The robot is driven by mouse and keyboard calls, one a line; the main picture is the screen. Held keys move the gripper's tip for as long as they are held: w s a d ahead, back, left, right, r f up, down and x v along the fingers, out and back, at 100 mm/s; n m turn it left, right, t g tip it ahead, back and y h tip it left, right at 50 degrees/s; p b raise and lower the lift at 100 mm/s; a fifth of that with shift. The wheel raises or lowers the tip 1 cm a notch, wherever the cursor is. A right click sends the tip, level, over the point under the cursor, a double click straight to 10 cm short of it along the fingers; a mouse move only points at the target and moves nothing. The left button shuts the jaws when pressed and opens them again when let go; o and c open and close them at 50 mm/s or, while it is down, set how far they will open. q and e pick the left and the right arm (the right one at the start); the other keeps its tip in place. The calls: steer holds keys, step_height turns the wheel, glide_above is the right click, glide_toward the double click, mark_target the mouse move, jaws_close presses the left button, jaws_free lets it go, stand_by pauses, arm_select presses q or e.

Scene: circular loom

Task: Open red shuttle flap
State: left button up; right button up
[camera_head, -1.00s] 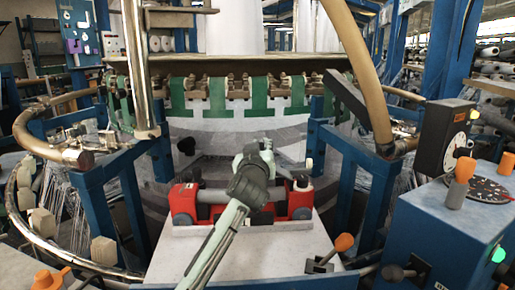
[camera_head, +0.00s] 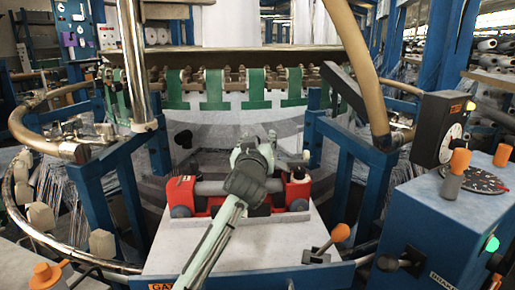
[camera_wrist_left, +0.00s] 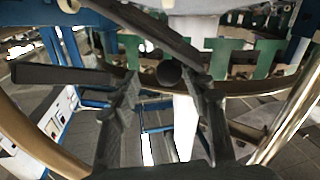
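The red shuttle (camera_head: 181,196) sits at the inner end of the pale sloping table in the head view, with a grey roll (camera_head: 212,188) lying across it. My left gripper (camera_head: 268,143) is over the right half of the shuttle, and my arm and wrist hide its middle. In the left wrist view the two dark fingers (camera_wrist_left: 165,105) are spread apart. A dark round end (camera_wrist_left: 170,74) shows between or beyond them; I cannot tell whether they touch it. No red of the shuttle shows there. I cannot make out the flap clearly. My right gripper is not in view.
Blue posts (camera_head: 345,165) stand on both sides of the shuttle. A curved tan pipe (camera_head: 362,60) and a metal pole (camera_head: 134,60) rise in front. A blue control box (camera_head: 440,235) with a dial is at right. An orange-knobbed lever (camera_head: 339,233) stands by the table.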

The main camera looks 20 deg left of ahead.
arm_select(q)
steer(key=s+d, duration=0.2)
steer(key=s, duration=0.8)
steer(key=shift+s, duration=0.35)
